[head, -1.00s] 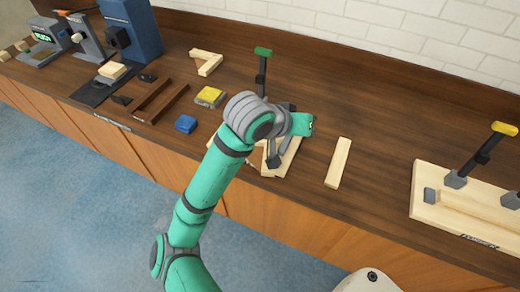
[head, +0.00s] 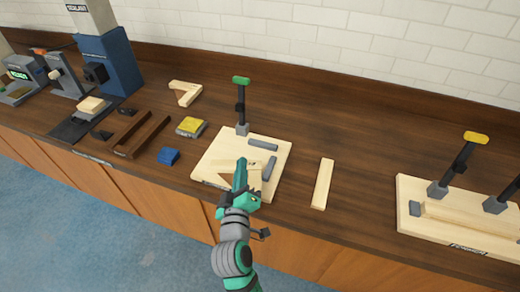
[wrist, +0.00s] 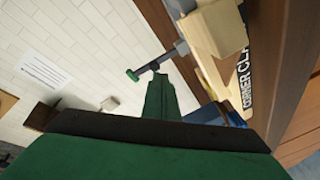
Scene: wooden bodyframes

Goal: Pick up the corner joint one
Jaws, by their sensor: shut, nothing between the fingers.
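An L-shaped joint of two pale wood pieces (head: 184,91) lies at the back of the counter, left of the clamp board. I cannot tell whether this is corner joint one. A pale board (head: 279,149) bears grey fences and an upright clamp with a green handle (head: 241,80). A brown triangular patch shows on the board beside my gripper, partly hidden. My gripper (head: 241,163) is shut and empty, over the board's front part. In the wrist view, its green fingers (wrist: 160,98) are together near a pale wood block (wrist: 216,29) and a corner clamp label.
A loose wood bar (head: 322,184) lies right of the board. Another clamp board (head: 408,224) with a yellow-handled clamp stands farther right. Dark counter behind the loose bar is clear.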

